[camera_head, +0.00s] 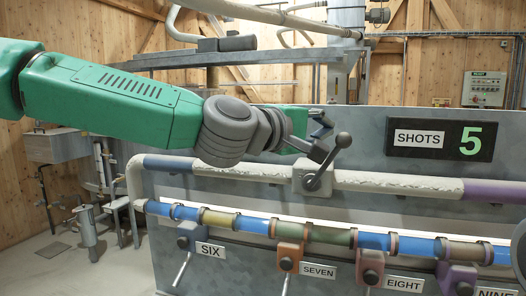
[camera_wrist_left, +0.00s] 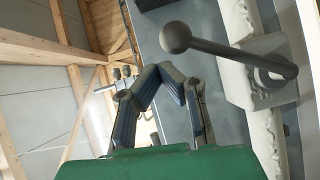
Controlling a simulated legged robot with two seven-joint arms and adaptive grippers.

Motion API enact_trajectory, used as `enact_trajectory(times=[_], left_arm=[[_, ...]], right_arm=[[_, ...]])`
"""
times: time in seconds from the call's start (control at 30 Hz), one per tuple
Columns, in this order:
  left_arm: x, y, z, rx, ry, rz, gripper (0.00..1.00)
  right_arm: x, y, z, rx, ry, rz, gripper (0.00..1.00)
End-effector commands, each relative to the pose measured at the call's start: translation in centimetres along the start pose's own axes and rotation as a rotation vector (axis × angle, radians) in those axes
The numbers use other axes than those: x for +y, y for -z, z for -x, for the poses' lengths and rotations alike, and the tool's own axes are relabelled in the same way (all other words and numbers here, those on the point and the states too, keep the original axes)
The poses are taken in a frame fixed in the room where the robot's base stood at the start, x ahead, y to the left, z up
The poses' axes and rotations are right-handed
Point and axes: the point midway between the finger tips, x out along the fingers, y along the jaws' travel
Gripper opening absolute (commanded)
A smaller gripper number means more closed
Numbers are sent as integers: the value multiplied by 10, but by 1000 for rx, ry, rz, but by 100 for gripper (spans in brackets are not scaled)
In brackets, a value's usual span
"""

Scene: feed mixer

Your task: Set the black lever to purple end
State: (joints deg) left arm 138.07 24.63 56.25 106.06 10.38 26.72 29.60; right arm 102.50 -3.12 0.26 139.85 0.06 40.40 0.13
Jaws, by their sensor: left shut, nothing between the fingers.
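The black lever (camera_head: 327,163) has a round knob and leans up and to the right from a pale block (camera_head: 307,178) on the upper pipe. The pipe's purple end (camera_head: 492,192) is at the right; its other end (camera_head: 168,164) is bluish grey. My left gripper (camera_head: 320,128) is shut and empty, just left of the lever's knob. In the left wrist view, the gripper's fingers (camera_wrist_left: 157,72) come together below and left of the knob, and the lever (camera_wrist_left: 232,56) runs right to its block. My right gripper is not in view.
A grey panel carries a "SHOTS" display (camera_head: 441,139) reading 5. Below, a lower pipe (camera_head: 255,225) with coloured sections runs above small levers labelled SIX, SEVEN, EIGHT and NINE. Open space lies in front of the upper pipe, right of the lever.

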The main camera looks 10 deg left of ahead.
Motion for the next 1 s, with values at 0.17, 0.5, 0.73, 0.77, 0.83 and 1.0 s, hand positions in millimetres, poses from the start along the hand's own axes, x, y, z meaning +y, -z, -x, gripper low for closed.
enact_trajectory(times=[0.17,0.5,0.73,0.77,0.83,1.0], left_arm=[[-2,-12,-8,0,-1,0,0],[-5,-25,-17,-1,-1,0,0],[-6,-28,-19,-2,0,0,0],[-6,-28,-19,-2,1,0,0],[-6,-28,-19,-2,1,0,0],[-7,-29,-20,-3,3,0,0]], right_arm=[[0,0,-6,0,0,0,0],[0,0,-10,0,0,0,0],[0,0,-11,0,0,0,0],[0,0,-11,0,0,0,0],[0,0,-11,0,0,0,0],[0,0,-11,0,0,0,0]])
